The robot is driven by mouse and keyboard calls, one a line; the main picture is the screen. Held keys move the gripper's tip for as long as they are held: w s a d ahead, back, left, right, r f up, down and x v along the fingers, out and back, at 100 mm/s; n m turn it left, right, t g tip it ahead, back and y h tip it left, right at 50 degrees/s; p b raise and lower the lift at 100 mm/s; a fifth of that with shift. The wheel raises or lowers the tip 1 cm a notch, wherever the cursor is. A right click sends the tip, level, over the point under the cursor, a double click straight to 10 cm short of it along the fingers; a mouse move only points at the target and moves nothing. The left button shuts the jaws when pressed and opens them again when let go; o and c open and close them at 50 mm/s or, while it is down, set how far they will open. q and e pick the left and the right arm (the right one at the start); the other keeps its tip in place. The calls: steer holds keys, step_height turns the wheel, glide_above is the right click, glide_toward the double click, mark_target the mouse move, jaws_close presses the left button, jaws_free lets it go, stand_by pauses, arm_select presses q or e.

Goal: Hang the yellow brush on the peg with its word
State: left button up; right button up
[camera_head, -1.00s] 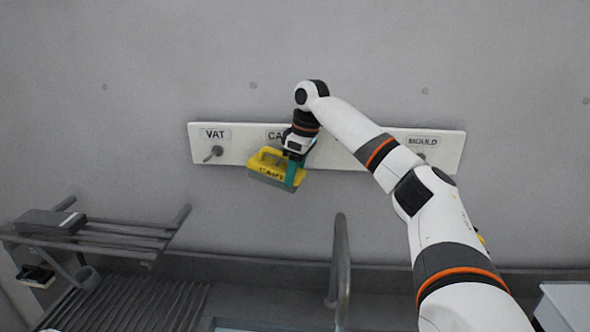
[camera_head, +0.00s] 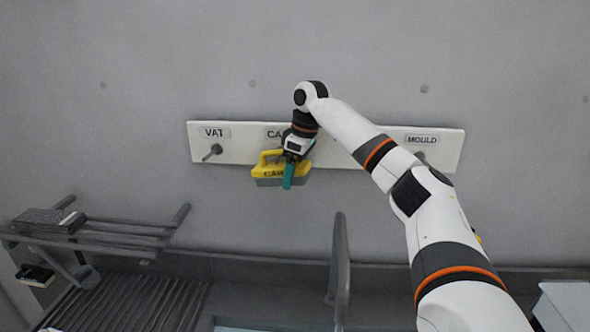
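The yellow brush (camera_head: 265,171) hangs level in front of the white peg board (camera_head: 240,150), below the sign that starts "CA". Dark lettering starting "CA" shows on its yellow side, and its lower part is grey. My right gripper (camera_head: 289,176), with teal fingers, is at the brush's right part and seems shut on it. The gripper covers the rest of the sign and any peg under it, so I cannot tell whether the brush touches a peg. The VAT peg (camera_head: 214,152) is bare. My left gripper is not in view.
A grey rack (camera_head: 110,236) with a dark brush (camera_head: 48,221) on it stands at the lower left. A curved grey pipe (camera_head: 341,265) rises at the lower middle. A pale box (camera_head: 565,303) is at the lower right. The wall around the board is clear.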

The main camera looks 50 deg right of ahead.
steer(key=v, duration=1)
steer(key=shift+r, duration=0.4)
steer(key=shift+s+d+r, duration=0.1)
steer(key=shift+s+r, duration=0.1)
steer(key=shift+r, duration=0.45)
